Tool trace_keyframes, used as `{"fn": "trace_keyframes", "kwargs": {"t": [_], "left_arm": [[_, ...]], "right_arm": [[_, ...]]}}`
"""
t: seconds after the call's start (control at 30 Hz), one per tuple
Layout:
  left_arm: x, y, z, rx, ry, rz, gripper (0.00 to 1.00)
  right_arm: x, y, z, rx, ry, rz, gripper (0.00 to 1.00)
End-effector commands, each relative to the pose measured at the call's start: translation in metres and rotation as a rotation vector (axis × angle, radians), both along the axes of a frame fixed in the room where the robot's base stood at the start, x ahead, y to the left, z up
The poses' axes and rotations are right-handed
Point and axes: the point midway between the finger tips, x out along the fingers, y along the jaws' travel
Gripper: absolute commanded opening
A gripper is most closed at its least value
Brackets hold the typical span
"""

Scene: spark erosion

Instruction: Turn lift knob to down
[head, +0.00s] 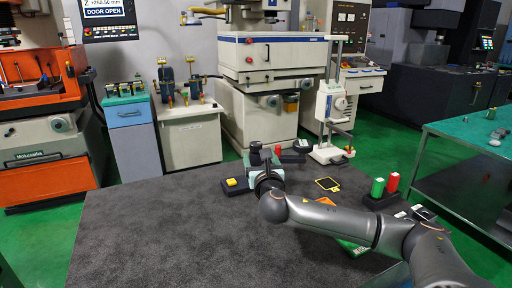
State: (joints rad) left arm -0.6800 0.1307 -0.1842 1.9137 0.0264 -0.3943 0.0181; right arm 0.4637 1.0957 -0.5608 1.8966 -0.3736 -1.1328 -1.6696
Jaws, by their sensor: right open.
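My right gripper (264,167) reaches in from the right over the dark table and points away from me. It is open, but its fingertips are small and partly hidden by its own wrist. A dark rounded piece (256,148) shows just beyond the gripper. I cannot tell for certain whether it is the lift knob, which way it is set, or whether the gripper touches it. A small dark box with a yellow button (232,182) sits just left of the gripper. My left gripper is not in view.
The dark table (150,235) is clear at the left and front. A white height-gauge-like stand (326,153) is at its back right.

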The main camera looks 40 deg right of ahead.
Motion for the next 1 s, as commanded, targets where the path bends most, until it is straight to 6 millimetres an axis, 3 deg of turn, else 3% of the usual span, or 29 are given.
{"fn": "trace_keyframes", "kwargs": {"t": [0.2, 0.4, 0.87, 1.0], "left_arm": [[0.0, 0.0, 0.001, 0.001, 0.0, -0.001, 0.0], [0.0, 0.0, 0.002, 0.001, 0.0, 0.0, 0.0], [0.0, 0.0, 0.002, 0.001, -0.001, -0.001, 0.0], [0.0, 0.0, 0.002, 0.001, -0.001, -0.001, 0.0]], "right_arm": [[0.03, -0.02, 0.001, 0.002, -0.002, -0.002, 0.77], [0.048, -0.032, 0.0, 0.001, -0.001, 0.0, 0.77], [0.055, -0.036, 0.0, 0.0, 0.0, 0.002, 0.77], [0.055, -0.036, 0.0, 0.0, 0.0, 0.001, 0.62]]}}
